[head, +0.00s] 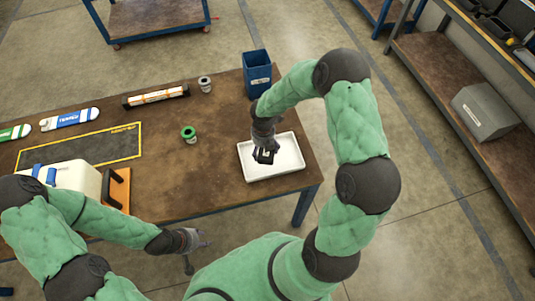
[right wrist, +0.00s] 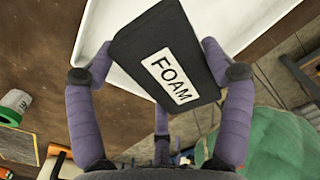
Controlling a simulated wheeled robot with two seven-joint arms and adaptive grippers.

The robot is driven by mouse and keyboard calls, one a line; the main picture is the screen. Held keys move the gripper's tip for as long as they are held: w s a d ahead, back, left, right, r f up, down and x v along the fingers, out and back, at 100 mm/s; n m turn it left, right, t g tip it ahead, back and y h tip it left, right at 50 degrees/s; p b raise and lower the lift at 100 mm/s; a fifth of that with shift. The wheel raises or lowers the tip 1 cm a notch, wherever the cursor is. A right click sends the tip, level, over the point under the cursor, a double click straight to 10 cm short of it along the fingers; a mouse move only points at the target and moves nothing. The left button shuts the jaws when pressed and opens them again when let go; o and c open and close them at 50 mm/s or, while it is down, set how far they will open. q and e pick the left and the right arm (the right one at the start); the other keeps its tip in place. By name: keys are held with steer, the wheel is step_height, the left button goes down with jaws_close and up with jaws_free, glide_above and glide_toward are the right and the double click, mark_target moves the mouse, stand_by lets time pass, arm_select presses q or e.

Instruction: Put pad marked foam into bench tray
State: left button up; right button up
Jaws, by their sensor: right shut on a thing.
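The black pad with a white label reading FOAM (right wrist: 168,60) is between the purple fingers of my right gripper (right wrist: 163,85) in the right wrist view. In the head view my right gripper (head: 265,155) points down over the white bench tray (head: 286,168), and the dark pad shows small below it. The tray also shows behind the pad in the right wrist view (right wrist: 100,25). I cannot tell whether the pad touches the tray floor. My left gripper (head: 194,252) is empty near the table's front edge, its fingers spread apart.
A blue bin (head: 257,72) stands behind the tray. A green-ringed can (head: 189,134) and a grey can (head: 205,84) stand left of it. A yellow-framed dark mat (head: 80,146) and a white box (head: 72,180) lie further left. The tabletop between mat and tray is mostly clear.

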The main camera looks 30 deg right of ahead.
mark_target(268, 154)
steer(key=shift+d+f, duration=0.85)
steer(key=shift+f, duration=0.2)
steer(key=shift+w+f+b, duration=0.1)
steer(key=shift+f+b, duration=0.55)
steer(key=shift+f, duration=0.85)
steer(key=shift+f, duration=0.15)
steer(key=o, duration=0.6)
steer(key=shift+o, duration=0.2)
step_height(268, 154, up, 12)
steer(key=p, duration=0.3)
